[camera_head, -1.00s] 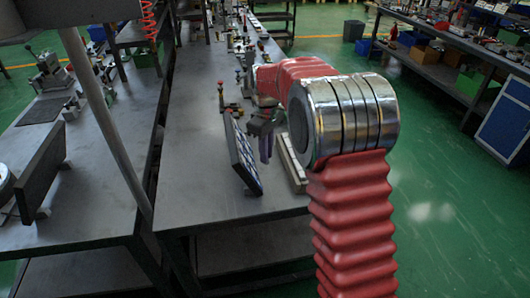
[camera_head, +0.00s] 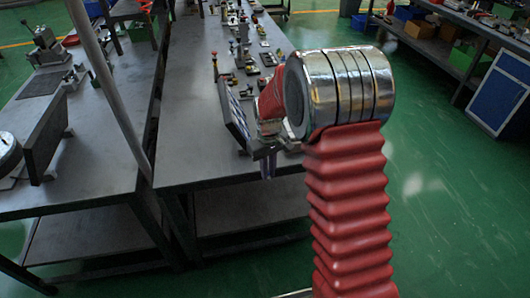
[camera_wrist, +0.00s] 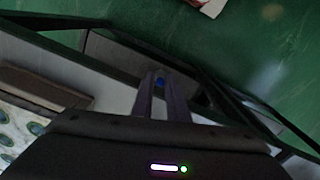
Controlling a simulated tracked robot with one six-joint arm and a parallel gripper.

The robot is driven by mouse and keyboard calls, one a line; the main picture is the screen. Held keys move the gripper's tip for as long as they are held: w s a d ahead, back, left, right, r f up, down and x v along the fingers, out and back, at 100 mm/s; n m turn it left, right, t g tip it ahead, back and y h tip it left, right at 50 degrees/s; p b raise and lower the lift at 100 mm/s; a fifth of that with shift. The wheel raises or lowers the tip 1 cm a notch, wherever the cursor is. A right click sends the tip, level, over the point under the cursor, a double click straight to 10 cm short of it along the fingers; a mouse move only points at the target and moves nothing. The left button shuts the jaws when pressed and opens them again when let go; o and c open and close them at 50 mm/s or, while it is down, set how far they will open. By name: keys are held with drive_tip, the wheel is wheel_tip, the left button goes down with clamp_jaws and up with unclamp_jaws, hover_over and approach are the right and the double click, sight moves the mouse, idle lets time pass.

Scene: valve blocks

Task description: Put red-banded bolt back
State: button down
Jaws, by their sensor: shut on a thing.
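My gripper (camera_head: 267,168) points down past the front edge of the middle table. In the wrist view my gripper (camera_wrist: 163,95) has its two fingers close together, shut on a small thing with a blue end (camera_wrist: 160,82). Most of that thing is hidden between the fingers, and I see no red band on it. A tilted board (camera_head: 234,112) with a blue-and-white face stands on the table, just left of my gripper. Pale surface with several round teal spots (camera_wrist: 22,130) shows at the lower left of the wrist view. I cannot make out a red-banded bolt.
The grey table (camera_head: 185,130) has free room left of the board. Several small valve parts (camera_head: 245,58) stand farther back on it. A second table (camera_head: 100,185) with a dark upright plate (camera_head: 45,135) is at the left. Green floor (camera_head: 440,200) is open at the right.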

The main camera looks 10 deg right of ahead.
drive_tip(key=s+f+m, duration=0.3)
drive_tip(key=s+f, duration=0.2)
drive_tip(key=f, duration=0.2)
drive_tip(key=shift+f+m, duration=0.3)
drive_tip(key=shift+d, duration=0.1)
